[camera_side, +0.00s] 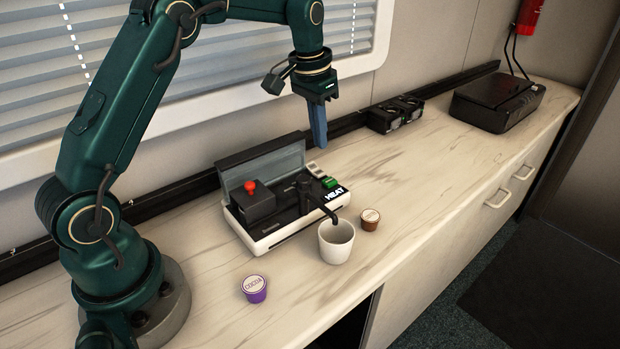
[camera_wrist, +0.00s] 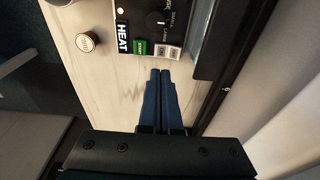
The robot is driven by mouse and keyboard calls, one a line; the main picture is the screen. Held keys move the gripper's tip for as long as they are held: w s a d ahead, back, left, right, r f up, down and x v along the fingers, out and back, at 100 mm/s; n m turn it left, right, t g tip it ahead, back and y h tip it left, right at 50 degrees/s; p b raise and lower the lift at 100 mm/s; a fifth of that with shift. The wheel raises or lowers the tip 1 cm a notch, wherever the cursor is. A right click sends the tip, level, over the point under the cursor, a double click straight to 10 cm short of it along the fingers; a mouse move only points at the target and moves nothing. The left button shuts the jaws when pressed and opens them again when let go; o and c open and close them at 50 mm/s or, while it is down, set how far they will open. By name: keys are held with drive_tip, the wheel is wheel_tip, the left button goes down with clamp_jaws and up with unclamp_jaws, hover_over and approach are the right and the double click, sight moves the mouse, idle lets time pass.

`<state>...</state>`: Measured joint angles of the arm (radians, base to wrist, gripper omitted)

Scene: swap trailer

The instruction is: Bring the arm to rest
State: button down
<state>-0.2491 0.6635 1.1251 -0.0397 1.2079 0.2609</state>
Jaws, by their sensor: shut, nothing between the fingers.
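My gripper (camera_side: 319,146) is shut and empty, pointing down above the counter behind the right end of the drink machine. In the wrist view its blue fingers (camera_wrist: 160,72) lie together, near the machine's switches. The drink machine (camera_side: 290,226) is white and black, with a raised grey lid, a red-knobbed lever, a black spout and a HEAT label. The label also shows in the wrist view (camera_wrist: 122,38). A white cup (camera_side: 337,246) stands upright under or close to the spout.
A purple COCOA pod (camera_side: 254,289) sits on the counter at front left. A brown pod (camera_side: 370,219) sits right of the cup. A black twin-unit device (camera_side: 396,115) and a black box (camera_side: 497,100) stand along the back. The counter (camera_side: 450,170) is clear at middle right.

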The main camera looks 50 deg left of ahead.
drive_tip(key=shift+r, duration=0.7)
drive_tip(key=s+d+r+m+t, duration=0.1)
drive_tip(key=s+d+r, duration=0.2)
drive_tip(key=s+r, duration=0.15)
drive_tip(key=s+d+r+t, duration=0.2)
drive_tip(key=s+d+r, duration=0.15)
drive_tip(key=r, duration=0.25)
drive_tip(key=s+d+f, duration=0.1)
drive_tip(key=s+f, duration=0.2)
drive_tip(key=s, duration=0.4)
drive_tip(key=s+d+f+n, duration=0.1)
drive_tip(key=s+f, duration=0.3)
drive_tip(key=s, duration=0.3)
drive_tip(key=shift+s+d+t, duration=0.15)
drive_tip(key=shift+s+t, duration=0.1)
drive_tip(key=shift+t, duration=0.15)
